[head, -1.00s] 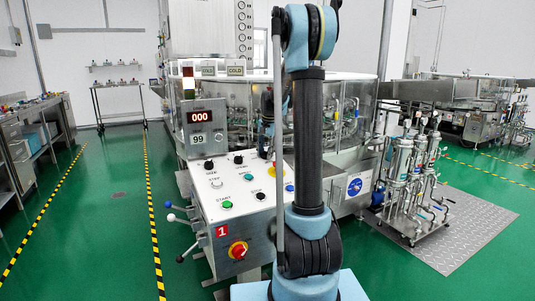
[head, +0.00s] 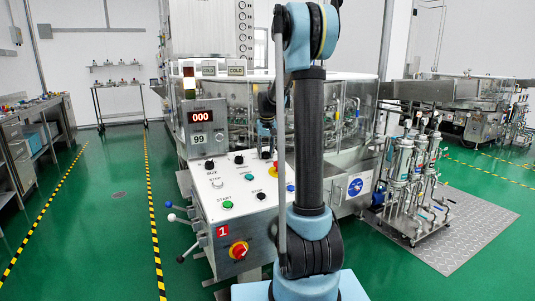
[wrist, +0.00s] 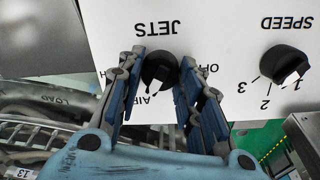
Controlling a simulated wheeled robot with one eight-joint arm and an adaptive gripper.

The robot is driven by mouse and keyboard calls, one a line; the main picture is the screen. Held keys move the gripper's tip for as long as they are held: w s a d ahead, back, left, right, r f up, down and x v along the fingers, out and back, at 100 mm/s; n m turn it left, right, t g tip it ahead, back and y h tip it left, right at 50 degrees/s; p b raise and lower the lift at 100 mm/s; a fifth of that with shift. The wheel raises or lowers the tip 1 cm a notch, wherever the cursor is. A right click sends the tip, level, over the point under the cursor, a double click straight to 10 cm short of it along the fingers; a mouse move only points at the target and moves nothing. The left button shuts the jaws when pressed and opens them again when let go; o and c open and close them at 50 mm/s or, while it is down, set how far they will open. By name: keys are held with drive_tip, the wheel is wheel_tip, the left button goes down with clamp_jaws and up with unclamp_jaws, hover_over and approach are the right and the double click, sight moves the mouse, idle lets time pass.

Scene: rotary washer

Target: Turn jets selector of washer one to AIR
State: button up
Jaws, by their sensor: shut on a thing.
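The JETS selector (wrist: 160,69) is a black knob on the white panel, seen upside down in the wrist view. My gripper (wrist: 163,63) is shut on it, with one blue-and-grey finger on each side. The AIR label (wrist: 157,97) shows just below the knob, between the fingers; the OFF label (wrist: 203,71) is partly covered by the right finger. A label on the left is mostly hidden. I cannot tell surely which label the pointer faces. In the head view, the washer one panel (head: 243,212) bears a red "1" plate; my arm hides part of it.
The black SPEED knob (wrist: 286,63) sits right of the JETS selector in the wrist view. In the head view, a red rotary switch (head: 238,251) and a green START button (head: 227,205) are on the console. Green floor (head: 100,230) is open on the left.

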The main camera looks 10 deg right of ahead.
sight(266, 160)
idle(0.5)
drive_tip(key=o, duration=1.1)
drive_tip(key=shift+c, duration=0.2)
wheel_tip(266, 160, up, 12)
drive_tip(key=s, duration=0.2)
drive_tip(key=shift+f, duration=0.15)
